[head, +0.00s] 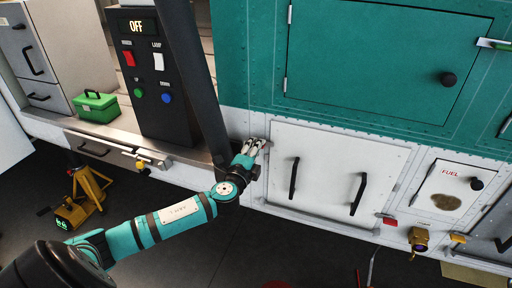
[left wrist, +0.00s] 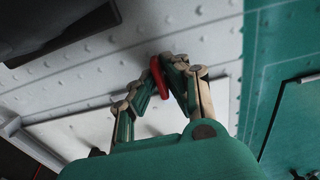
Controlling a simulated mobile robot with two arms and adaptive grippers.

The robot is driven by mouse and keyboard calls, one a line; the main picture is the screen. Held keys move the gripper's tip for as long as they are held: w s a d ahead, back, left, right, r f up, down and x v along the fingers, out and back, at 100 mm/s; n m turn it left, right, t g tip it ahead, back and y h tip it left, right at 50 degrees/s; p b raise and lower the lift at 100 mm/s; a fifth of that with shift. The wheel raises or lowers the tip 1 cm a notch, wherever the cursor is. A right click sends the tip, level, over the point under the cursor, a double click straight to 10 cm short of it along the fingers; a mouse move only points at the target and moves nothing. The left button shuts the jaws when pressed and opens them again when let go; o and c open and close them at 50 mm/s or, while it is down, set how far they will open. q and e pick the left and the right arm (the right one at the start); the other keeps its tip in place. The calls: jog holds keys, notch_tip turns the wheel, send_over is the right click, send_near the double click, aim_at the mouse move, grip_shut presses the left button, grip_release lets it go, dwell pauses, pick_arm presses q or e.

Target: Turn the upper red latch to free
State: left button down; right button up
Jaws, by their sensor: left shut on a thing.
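The upper red latch (left wrist: 158,78) shows in the left wrist view as a red bar between my fingertips, on the white riveted wall. My left gripper (left wrist: 165,72) is shut on it. In the head view my left gripper (head: 256,145) is at the upper left corner of a white panel (head: 325,165) with two black handles, and the latch is hidden behind its fingers. Another small red piece (head: 389,221) sits at the panel's lower right edge. My right gripper is in neither view.
A dark post (head: 200,90) stands just left of my left gripper. A black switch box (head: 150,75) marked OFF and a green box (head: 97,107) are on the counter at left. A teal door (head: 385,50) is above the panel. A yellow jack (head: 80,195) stands on the floor.

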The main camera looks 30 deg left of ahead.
pick_arm(q)
jog(key=shift+f, duration=0.1)
jog(key=n+b, duration=0.2)
jog(key=n, duration=1.5)
jog(key=shift+n+b, duration=0.3)
jog(key=shift+n, duration=0.3)
dwell(0.4)
jog(key=c, duration=1.4)
grip_release()
